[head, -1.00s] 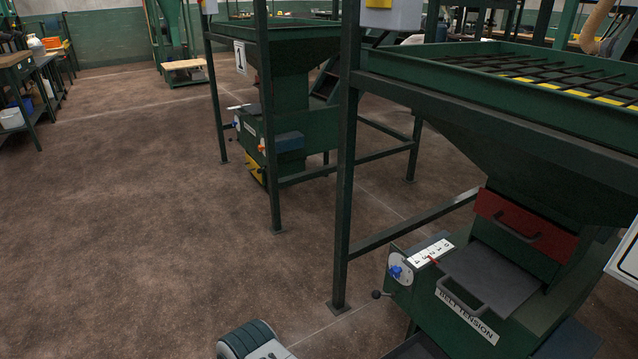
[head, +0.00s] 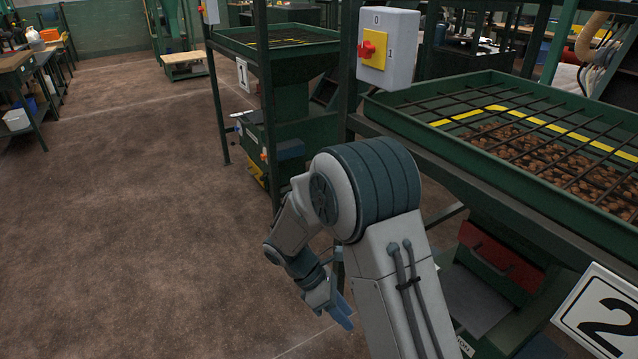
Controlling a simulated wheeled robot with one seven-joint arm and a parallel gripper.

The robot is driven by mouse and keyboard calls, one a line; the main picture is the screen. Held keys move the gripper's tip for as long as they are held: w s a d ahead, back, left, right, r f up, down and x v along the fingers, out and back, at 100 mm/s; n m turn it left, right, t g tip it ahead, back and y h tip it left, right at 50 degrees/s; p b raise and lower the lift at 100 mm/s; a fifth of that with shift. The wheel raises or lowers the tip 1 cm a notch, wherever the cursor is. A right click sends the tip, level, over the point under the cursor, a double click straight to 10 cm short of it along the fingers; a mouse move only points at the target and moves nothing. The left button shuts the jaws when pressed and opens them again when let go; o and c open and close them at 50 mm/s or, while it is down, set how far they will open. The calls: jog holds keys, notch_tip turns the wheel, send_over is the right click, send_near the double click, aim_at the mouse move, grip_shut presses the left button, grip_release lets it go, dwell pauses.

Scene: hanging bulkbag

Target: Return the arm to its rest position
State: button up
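My arm (head: 375,200) is folded in front of the right-hand machine, with its large grey elbow joint high and the forearm pointing down and left. My gripper (head: 343,318) hangs low at the arm's end, over the brown floor and left of the machine. Its blue fingertips point downward. The gap between the fingers is too small to make out, and no object shows in it.
The green hopper (head: 440,142) on the right has a black grid over brown lumps. A grey switch box (head: 398,50) with a red knob is on its post. A second machine (head: 300,75) stands behind. The floor (head: 130,220) at left is clear.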

jog(key=s+d+r+m+t+y+p, duration=0.2)
jog(key=r+m+p, duration=0.4)
jog(key=r, duration=0.6)
jog(key=s+d+r+m+t+y+p, duration=0.2)
jog(key=s+d+r+m+y+p, duration=0.1)
jog(key=r, duration=0.9)
jog(key=s+d+r+m+t+y+p, duration=0.2)
jog(key=s+d+r+m+p, duration=0.2)
jog(key=s+r+m+p, duration=0.3)
notch_tip(320, 180, up, 6)
jog(key=m+p, duration=0.1)
jog(key=m, duration=0.1)
jog(key=shift+s+d+f+m+p, duration=0.2)
jog(key=shift+d+m+p, duration=0.1)
jog(key=shift+d+m, duration=0.1)
jog(key=shift+s+a, duration=0.1)
